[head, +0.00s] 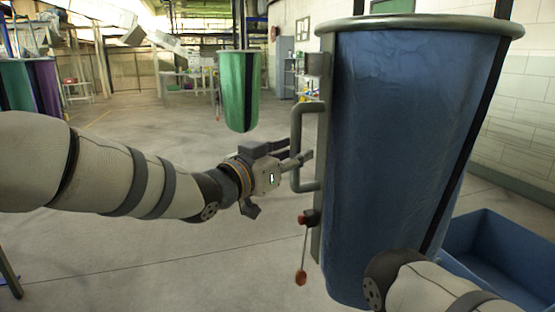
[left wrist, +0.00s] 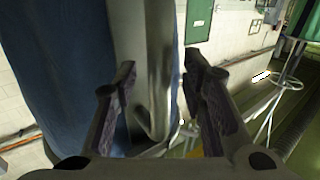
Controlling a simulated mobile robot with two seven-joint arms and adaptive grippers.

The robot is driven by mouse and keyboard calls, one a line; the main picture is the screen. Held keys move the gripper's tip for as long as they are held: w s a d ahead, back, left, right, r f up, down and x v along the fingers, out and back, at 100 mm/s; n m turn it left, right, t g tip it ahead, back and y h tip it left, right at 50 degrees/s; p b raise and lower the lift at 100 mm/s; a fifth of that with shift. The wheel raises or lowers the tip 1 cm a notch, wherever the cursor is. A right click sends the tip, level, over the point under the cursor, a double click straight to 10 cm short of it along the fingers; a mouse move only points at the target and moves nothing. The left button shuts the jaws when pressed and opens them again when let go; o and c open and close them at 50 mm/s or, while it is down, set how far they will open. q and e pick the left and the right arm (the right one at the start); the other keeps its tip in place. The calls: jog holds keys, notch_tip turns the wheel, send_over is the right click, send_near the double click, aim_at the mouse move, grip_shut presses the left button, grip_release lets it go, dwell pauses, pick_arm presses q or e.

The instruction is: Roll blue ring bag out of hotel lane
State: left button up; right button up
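The blue ring bag (head: 400,150) hangs from a round metal rim at the right of the head view. A grey upright handle (head: 295,150) is on its left side. My left gripper (head: 306,158) is at this handle, its fingers pointing right.
A red-ended cord (head: 301,277) hangs below the handle. A blue bin (head: 485,255) stands on the floor at the right, near the white wall. A green bag (head: 239,90) hangs farther back, and purple and green bags (head: 30,85) are at the far left. The middle floor is open.

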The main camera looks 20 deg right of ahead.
pick_arm(q)
jog(key=v, duration=1)
jog(key=shift+a, duration=0.2)
jog(key=shift+s, duration=0.1)
